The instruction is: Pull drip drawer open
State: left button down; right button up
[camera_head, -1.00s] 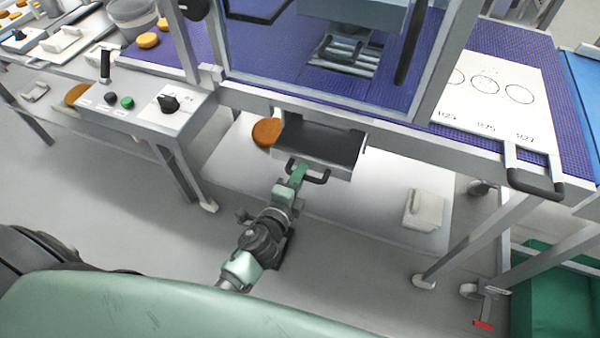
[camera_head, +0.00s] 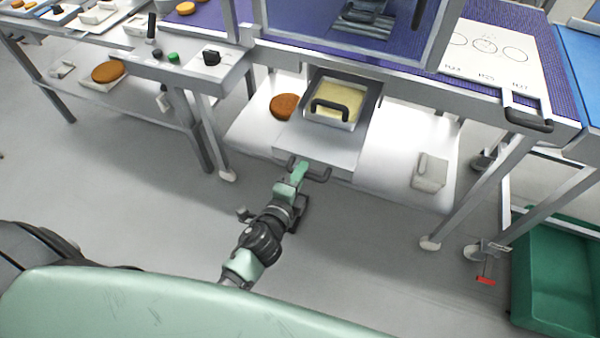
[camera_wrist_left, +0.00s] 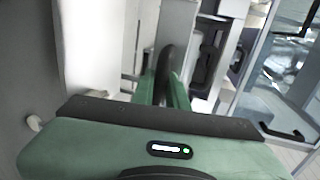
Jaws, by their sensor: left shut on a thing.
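The drip drawer (camera_head: 318,145) is a grey drawer below the conveyor machine, and it stands pulled well out toward me. Its dark bar handle (camera_head: 322,174) is at its front edge. My left gripper (camera_head: 299,171) is shut on the left part of this handle. In the left wrist view the green fingers (camera_wrist_left: 163,88) are on both sides of the dark handle (camera_wrist_left: 165,60). A pan with yellowish contents (camera_head: 341,100) and its own black handle sits at the back of the drawer. My right gripper is not in view.
A lower shelf (camera_head: 395,150) carries an orange-brown round (camera_head: 284,106) left of the drawer and a pale block (camera_head: 429,172) at right. A control box (camera_head: 190,62) is at upper left. A green crate (camera_head: 560,270) stands at right. Floor before the drawer is clear.

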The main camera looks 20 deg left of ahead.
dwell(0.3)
pick_arm(q)
jog(key=c, duration=1.4)
grip_release()
jog(key=b+v, duration=0.1)
jog(key=v, duration=0.7)
jog(key=shift+w, duration=0.1)
